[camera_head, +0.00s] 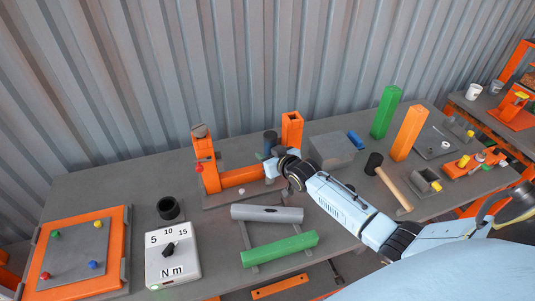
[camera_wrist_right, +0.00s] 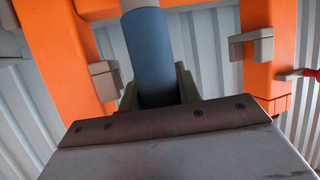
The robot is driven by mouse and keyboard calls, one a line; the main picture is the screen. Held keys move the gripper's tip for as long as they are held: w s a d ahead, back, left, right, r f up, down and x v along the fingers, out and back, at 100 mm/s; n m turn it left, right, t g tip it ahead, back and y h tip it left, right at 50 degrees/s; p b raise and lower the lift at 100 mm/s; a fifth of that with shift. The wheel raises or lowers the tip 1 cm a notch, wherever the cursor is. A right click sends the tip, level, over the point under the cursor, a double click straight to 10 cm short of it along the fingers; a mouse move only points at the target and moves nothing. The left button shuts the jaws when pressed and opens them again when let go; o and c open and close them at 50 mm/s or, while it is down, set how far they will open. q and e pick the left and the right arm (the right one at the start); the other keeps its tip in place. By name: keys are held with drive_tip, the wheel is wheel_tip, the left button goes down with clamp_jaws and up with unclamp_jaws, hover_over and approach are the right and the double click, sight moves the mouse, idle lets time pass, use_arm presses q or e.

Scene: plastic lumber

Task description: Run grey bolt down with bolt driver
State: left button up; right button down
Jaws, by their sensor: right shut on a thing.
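My right gripper (camera_head: 270,155) is at the orange frame and is shut on a blue cylindrical tool, which looks like the bolt driver (camera_head: 270,139). In the right wrist view the driver's blue body (camera_wrist_right: 150,55) stands between the green finger pads (camera_wrist_right: 186,84), with a paler grey part at its far end. The orange frame (camera_head: 240,177) has two upright posts joined by a beam. A grey-brown piece (camera_head: 199,131) sits on top of its left post. No grey bolt can be made out for certain, and the driver's working tip is hidden. My left gripper is out of view.
A torque setting box (camera_head: 162,272) marked 5, 10, 15 and a black ring-shaped holder (camera_head: 168,208) stand at left. A plate with coloured bolts (camera_head: 75,250) lies further left. A grey tube (camera_head: 267,213), a green bar (camera_head: 280,249) and a mallet (camera_head: 391,186) lie near my arm.

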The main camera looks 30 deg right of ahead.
sight(267, 147)
drive_tip(key=shift+f+b, duration=0.6)
drive_tip(key=shift+f, duration=0.2)
idle(0.7)
drive_tip(key=shift+s+a+f, duration=0.1)
drive_tip(key=shift+s+f, duration=0.1)
drive_tip(key=shift+f, duration=0.15)
idle(0.5)
drive_tip(key=shift+r, duration=0.1)
drive_tip(key=shift+w+r+p, duration=0.2)
drive_tip(key=shift+r+p, duration=0.65)
drive_tip(key=shift+p, duration=0.05)
drive_tip(key=shift+r+p, duration=1.45)
drive_tip(key=shift+r, duration=0.35)
